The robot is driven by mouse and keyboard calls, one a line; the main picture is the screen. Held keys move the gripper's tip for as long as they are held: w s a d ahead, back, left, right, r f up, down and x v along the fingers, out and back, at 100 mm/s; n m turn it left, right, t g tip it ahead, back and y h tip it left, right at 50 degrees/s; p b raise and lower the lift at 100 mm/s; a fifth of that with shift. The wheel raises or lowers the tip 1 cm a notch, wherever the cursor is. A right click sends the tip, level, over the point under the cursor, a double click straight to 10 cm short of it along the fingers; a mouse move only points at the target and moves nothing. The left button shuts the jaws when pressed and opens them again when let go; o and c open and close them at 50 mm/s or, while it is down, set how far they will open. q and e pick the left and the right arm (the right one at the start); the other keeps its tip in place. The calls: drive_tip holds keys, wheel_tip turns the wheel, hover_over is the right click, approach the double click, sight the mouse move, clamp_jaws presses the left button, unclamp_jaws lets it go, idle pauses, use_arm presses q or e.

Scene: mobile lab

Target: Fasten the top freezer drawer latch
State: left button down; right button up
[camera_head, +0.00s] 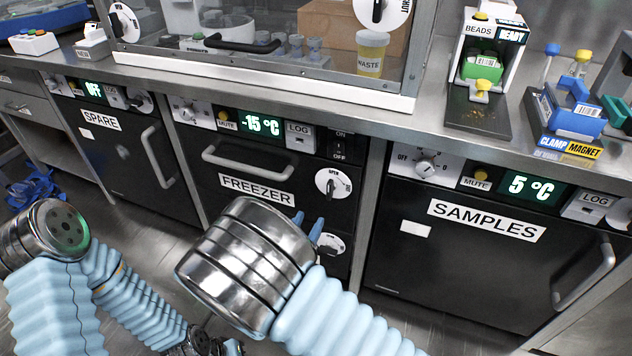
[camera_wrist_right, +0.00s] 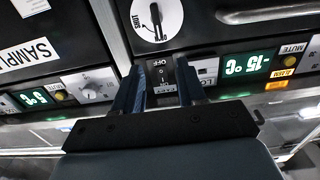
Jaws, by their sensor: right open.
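The freezer's top drawer (camera_head: 235,165) looks shut, flush in its black front, with a silver bar handle (camera_head: 249,167) and a FREEZER label. Its latch (camera_head: 333,184) is a round white dial with a black knob, right of the label. In the right wrist view the latch (camera_wrist_right: 157,20) shows upside down, beyond the fingertips. My right gripper (camera_head: 308,224) is open and empty, below and left of the latch, apart from it. Its two blue fingers also show in the wrist view (camera_wrist_right: 160,78). My left gripper seems cut off at the bottom edge; its fingers are unclear.
A second dial (camera_head: 331,244) sits on the lower drawer, partly behind my right gripper. The freezer panel reads -15 °C. The SPARE unit (camera_head: 122,150) stands left, the SAMPLES unit (camera_head: 480,240) right. The steel counter edge (camera_head: 270,118) runs above them.

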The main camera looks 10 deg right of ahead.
sight(329, 186)
drive_tip(key=p+x, duration=0.1)
drive_tip(key=x, duration=1.2)
drive_tip(key=shift+d+f, duration=0.1)
drive_tip(key=shift+d, duration=0.05)
clamp_jaws()
